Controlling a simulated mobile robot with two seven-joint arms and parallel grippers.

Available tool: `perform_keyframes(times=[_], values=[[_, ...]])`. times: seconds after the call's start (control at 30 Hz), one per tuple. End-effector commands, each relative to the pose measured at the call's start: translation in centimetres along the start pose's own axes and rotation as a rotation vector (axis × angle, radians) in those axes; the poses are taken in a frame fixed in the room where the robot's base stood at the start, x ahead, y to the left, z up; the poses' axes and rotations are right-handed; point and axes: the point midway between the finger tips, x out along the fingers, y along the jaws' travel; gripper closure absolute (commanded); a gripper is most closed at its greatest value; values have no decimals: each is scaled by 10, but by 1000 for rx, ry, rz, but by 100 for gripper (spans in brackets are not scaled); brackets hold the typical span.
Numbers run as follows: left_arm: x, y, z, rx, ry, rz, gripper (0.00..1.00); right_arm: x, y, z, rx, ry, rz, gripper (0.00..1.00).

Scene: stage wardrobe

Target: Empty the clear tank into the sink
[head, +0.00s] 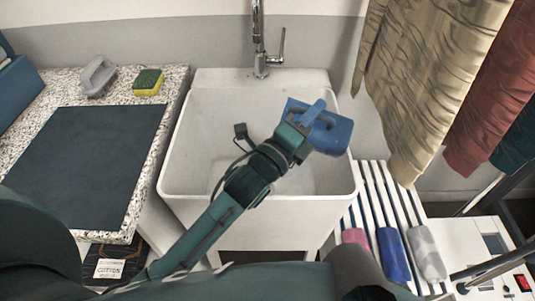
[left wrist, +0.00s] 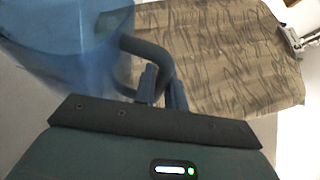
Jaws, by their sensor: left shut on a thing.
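The tank (head: 334,137) is see-through and blue, and it is over the right part of the white sink (head: 205,130). My left gripper (head: 306,119) is shut on its handle. In the left wrist view the tank (left wrist: 65,55) fills the upper left, and its dark curved handle (left wrist: 150,50) passes between the fingers of my left gripper (left wrist: 162,88). The tank looks tilted in the head view. I cannot tell whether liquid is in it or coming out. My arm hides part of the sink. My right gripper is out of view.
A chrome tap (head: 261,45) stands behind the sink. A speckled counter (head: 160,100) at left holds a sponge (head: 148,82), a grey brush-like thing (head: 98,76) and a dark mat (head: 95,150). Garments (head: 425,75) hang at right, above a slatted rack (head: 372,185) with rolled cloths (head: 393,255).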

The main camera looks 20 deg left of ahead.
Motion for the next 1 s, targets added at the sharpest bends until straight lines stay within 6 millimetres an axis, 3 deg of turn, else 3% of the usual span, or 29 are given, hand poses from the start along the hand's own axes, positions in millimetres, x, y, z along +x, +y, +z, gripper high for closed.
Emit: perform_keyframes(times=[1.0], values=[[8, 3, -8, -46, -17, -30, 100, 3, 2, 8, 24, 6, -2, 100]])
